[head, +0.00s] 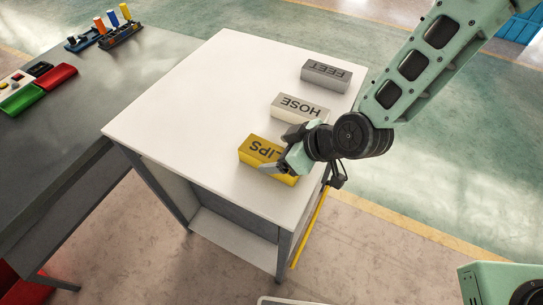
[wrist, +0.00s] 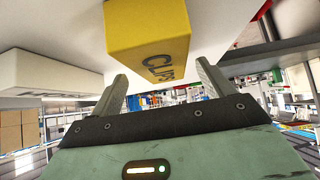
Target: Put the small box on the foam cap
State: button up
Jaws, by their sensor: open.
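Three labelled boxes stand in a row on a white-topped table (head: 170,112). The nearest is a yellow box (head: 258,149) marked CLIPS; a white box (head: 300,104) marked HOSE is behind it, and a grey box (head: 326,75) marked FEET is farthest. I cannot tell which one the task calls the small box, and I see nothing that is clearly a foam cap. My gripper (head: 280,160) is open at the yellow box and hides part of its right side. In the wrist view the yellow box (wrist: 150,35) lies ahead between the spread fingers (wrist: 162,80), not gripped.
A grey workbench (head: 70,130) on the left holds a red case (head: 55,77), a green case (head: 20,99) and a rack of coloured pieces (head: 118,30). The left part of the white tabletop is clear. A yellow bar (head: 310,230) runs down the table's right side.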

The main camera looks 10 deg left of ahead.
aim_at(272, 154)
jog(key=shift+p+x, duration=0.7)
jog(key=shift+x, duration=1.6)
jog(key=shift+s+a, duration=0.1)
jog(key=shift+s, duration=0.05)
jog(key=c, duration=1.2)
jog(key=shift+r, duration=0.1)
